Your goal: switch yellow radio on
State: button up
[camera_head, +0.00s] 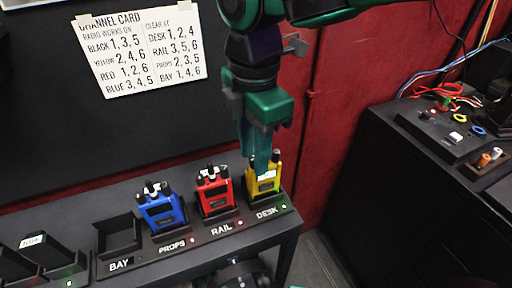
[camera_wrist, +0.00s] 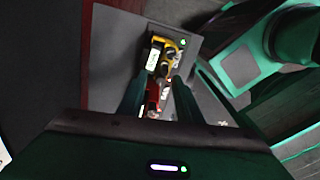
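The yellow radio (camera_head: 273,185) stands upright in the dock labelled DESK at the right end of the shelf. It also shows in the wrist view (camera_wrist: 176,37), just beyond my fingertips. My gripper (camera_head: 262,168) points down at the top of the yellow radio and hides part of it. In the wrist view the two fingers (camera_wrist: 160,78) are apart with nothing clamped between them. I cannot tell whether a finger touches the radio. A small light by the DESK label (camera_head: 267,212) is green. The channel card (camera_head: 145,50) lists yellow 2, 4, 6 and desk 1, 2, 4.
The red radio (camera_head: 213,192) stands in RAIL, close left of the yellow one, with a red light. The blue radio (camera_head: 161,209) stands in PROPS. The BAY dock (camera_head: 119,236) is empty. A black cabinet (camera_head: 400,190) with cables stands at right.

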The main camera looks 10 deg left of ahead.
notch_tip(320, 180, up, 11)
dwell(0.8)
jog(key=shift+d+f, duration=0.15)
jog(key=w+d+f+m, duration=0.25)
jog(key=d+m, duration=0.25)
jog(key=d, duration=0.3)
jog(key=w+d+f+m, duration=0.2)
jog(key=w+d+m, duration=0.15)
jog(key=d, duration=0.45)
jog(key=w+d+f+m, duration=0.25)
jog(key=d+m, duration=0.35)
jog(key=d, duration=0.3)
jog(key=s+d+f+m, duration=0.5)
jog(key=s+d+m, duration=0.2)
jog(key=d+m, duration=0.2)
jog(key=s+d+f+m, duration=0.6)
jog(key=s+d+m, duration=0.2)
jog(key=d, duration=0.5)
jog(key=shift+s+f+m, duration=0.25)
jog(key=shift+f+m, duration=0.05)
jog(key=shift+m, duration=0.15)
